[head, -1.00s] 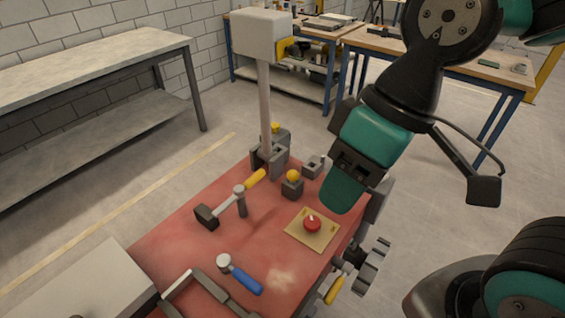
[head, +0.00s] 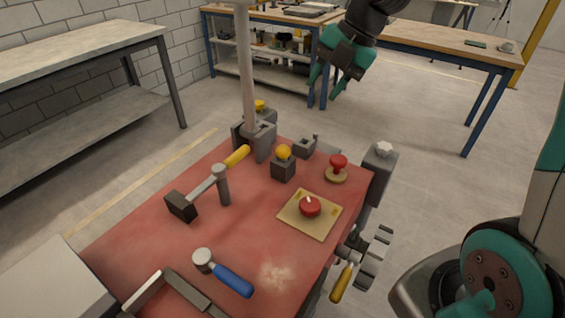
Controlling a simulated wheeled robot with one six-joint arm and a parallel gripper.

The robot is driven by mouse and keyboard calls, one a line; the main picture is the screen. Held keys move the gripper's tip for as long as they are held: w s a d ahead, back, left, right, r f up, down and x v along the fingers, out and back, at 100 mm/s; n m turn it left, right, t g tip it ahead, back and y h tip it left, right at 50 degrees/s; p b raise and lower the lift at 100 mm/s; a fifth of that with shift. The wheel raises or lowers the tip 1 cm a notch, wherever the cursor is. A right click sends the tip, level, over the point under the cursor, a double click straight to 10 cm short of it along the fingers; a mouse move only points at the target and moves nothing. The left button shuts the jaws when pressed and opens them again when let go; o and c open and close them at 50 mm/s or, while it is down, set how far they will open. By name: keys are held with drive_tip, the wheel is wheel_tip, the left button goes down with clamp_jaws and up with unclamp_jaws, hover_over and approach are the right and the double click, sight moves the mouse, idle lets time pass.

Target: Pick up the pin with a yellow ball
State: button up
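The pin's yellow ball (head: 283,151) sits on top of a small dark grey block (head: 283,171) toward the back of the red bench top. The pin's shaft is hidden. My gripper (head: 325,88) is up beyond the bench's far end, above and to the right of the yellow ball and well apart from it. Its teal fingers are spread, with nothing between them.
A grey post (head: 247,70) rises left of the ball. A hammer (head: 200,190) with a yellow handle end lies left. A red mushroom knob (head: 338,161) stands right, and a board with a red dial (head: 310,206) lies in front. A blue-handled tool (head: 228,278) lies nearer.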

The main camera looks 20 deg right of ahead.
drive_tip(key=p, duration=0.1)
hover_over(286, 147)
drive_tip(key=d, duration=0.2)
drive_tip(key=f, duration=1)
drive_tip(key=shift+s+d, duration=0.1)
drive_tip(key=shift+s, duration=0.3)
drive_tip(key=shift+p+x, duration=0.8)
drive_tip(key=shift+x, duration=2.2)
drive_tip(key=shift+s, duration=0.1)
drive_tip(key=c, duration=0.6)
